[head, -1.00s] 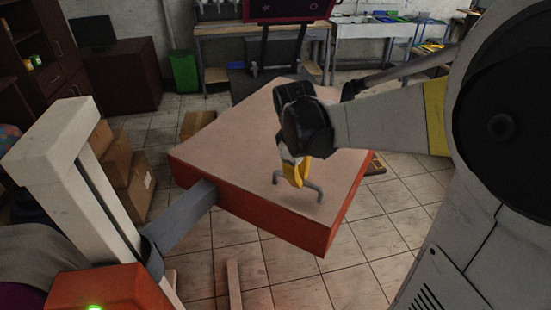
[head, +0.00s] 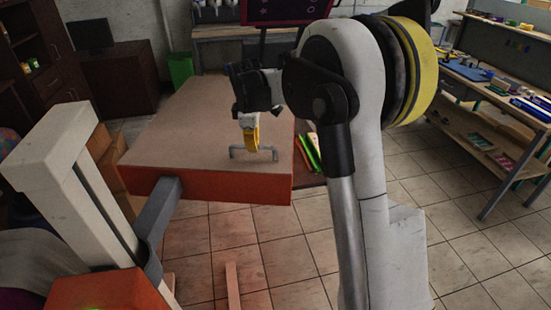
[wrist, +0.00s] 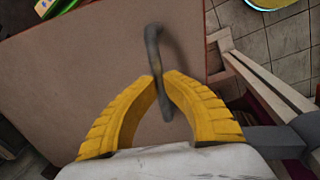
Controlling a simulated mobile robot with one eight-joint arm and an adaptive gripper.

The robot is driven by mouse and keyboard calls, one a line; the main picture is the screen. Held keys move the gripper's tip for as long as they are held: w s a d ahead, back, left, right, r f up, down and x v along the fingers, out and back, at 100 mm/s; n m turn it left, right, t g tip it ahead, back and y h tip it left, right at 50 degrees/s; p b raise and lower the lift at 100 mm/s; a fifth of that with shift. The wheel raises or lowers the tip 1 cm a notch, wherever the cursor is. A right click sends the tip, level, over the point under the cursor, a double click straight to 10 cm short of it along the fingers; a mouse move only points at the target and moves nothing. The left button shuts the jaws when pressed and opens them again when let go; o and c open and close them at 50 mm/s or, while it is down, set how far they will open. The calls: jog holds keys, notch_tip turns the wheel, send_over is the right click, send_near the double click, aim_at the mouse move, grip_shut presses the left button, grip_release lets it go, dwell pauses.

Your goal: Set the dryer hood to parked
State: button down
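The dryer hood (head: 185,130) is a broad panel with a beige top and orange-red sides, carried by a grey arm (head: 159,215) from a cream post. A grey bar handle (head: 268,156) stands near the front right edge of its top. My gripper (head: 250,143) points down at this handle from above. In the wrist view, the yellow fingertips of my gripper (wrist: 161,80) lie close on both sides of the handle (wrist: 153,42) and look shut on it. The exact contact is partly hidden.
The cream post (head: 70,180) and an orange box (head: 108,290) stand at the left. A workbench (head: 500,95) with tools is at the right. Cardboard boxes (head: 112,168) sit behind the post. Tiled floor (head: 420,245) is open at the front right.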

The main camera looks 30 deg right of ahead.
jog(key=w+a+n, duration=0.1)
jog(key=w+a, duration=0.1)
jog(key=w, duration=0.1)
jog(key=w+a+n+p, duration=0.1)
jog(key=w+a, duration=0.1)
jog(key=w, duration=0.2)
jog(key=w+a+n, duration=0.1)
jog(key=w+a, duration=0.1)
jog(key=w, duration=0.1)
jog(key=shift+w+a+y+p, duration=0.1)
jog(key=shift+w+y+p, duration=0.2)
jog(key=shift+w+p, duration=0.1)
jog(key=shift+w+a, duration=0.3)
jog(key=shift+w, duration=0.05)
jog(key=shift+t, duration=0.3)
jog(key=c, duration=1.5)
grip_release()
jog(key=shift+w+a, duration=0.15)
jog(key=shift+w, duration=0.05)
jog(key=shift+o, duration=0.4)
jog(key=shift+w+a+f, duration=0.1)
jog(key=shift+w+f, duration=0.05)
jog(key=shift+s+r, duration=0.2)
jog(key=shift+r, duration=0.05)
jog(key=v, duration=1.1)
jog(key=shift+r, duration=0.45)
